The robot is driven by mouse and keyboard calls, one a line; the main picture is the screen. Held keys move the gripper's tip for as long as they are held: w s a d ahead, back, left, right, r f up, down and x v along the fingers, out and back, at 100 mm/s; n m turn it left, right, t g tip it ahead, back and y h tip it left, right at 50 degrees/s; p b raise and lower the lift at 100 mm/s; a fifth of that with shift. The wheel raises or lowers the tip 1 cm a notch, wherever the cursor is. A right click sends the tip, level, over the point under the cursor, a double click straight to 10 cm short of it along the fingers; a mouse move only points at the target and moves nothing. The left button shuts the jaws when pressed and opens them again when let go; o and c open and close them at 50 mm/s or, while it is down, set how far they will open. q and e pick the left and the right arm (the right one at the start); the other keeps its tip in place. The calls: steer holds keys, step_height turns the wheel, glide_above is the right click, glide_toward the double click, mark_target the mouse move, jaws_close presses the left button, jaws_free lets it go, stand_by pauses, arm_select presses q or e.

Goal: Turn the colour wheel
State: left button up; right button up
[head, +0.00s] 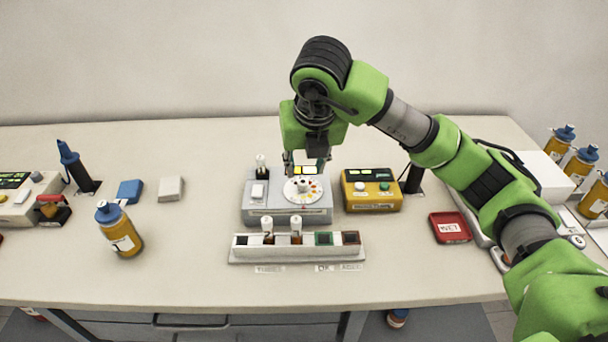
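The colour wheel (303,190) is a white disc with coloured dots around its edge. It sits on top of a grey device (262,210) near the middle of the table. My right gripper (305,170) points down just above and behind the wheel, with fingers at its far side. I cannot tell whether the fingers touch the wheel, or how far apart they are. My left gripper is not in view.
A white rack (297,247) with two vials stands in front of the device. A yellow box (371,190) stands close on its right. A red tray (450,228) lies further right, and an amber bottle (119,230) stands left. The table front is clear.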

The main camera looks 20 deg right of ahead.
steer(key=v, duration=0.5)
stand_by(0.3)
